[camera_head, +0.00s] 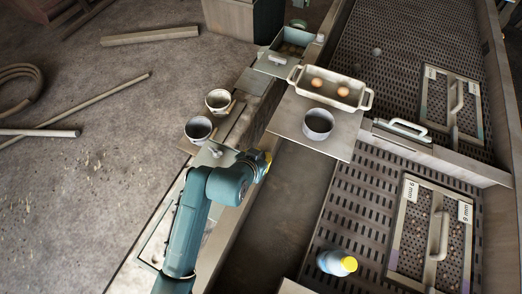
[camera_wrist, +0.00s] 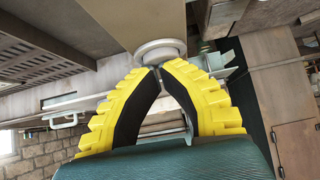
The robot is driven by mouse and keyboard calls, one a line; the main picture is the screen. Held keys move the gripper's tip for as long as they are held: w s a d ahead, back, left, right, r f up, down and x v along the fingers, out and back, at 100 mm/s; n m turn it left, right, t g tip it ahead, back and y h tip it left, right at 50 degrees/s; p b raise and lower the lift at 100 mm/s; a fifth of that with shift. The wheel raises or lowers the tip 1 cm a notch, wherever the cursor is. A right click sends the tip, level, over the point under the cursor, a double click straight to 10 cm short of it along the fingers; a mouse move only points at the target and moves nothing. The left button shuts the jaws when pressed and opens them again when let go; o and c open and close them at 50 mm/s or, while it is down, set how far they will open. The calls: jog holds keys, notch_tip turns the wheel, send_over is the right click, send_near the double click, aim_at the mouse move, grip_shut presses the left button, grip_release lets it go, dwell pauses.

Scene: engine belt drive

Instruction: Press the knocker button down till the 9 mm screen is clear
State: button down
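The 9 mm screen (camera_head: 399,228) lies at the lower right in the head view. It is a framed mesh with a pale handle and "9 mm" labels, and many small stones lie scattered on it. A pale round disc, seemingly the knocker button (camera_wrist: 160,48), is just beyond the tips. I cannot tell whether they touch it. I cannot make the button out in the head view.
A second handled screen (camera_head: 436,104) lies at the upper right. A plate (camera_head: 338,148) to the right of my gripper bears a dark ring (camera_head: 318,123) and a tray (camera_head: 294,74) with brown balls. Two cups (camera_head: 199,129) (camera_head: 218,101) stand left.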

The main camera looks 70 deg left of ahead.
jog(key=shift+f, duration=0.65)
jog(key=shift+d+r, duration=0.1)
notch_tip(320, 180, up, 4)
jog(key=p, duration=0.4)
jog(key=shift+r, duration=0.15)
jog(key=v, duration=1)
jog(key=shift+b, duration=0.35)
jog(key=shift+w, duration=0.1)
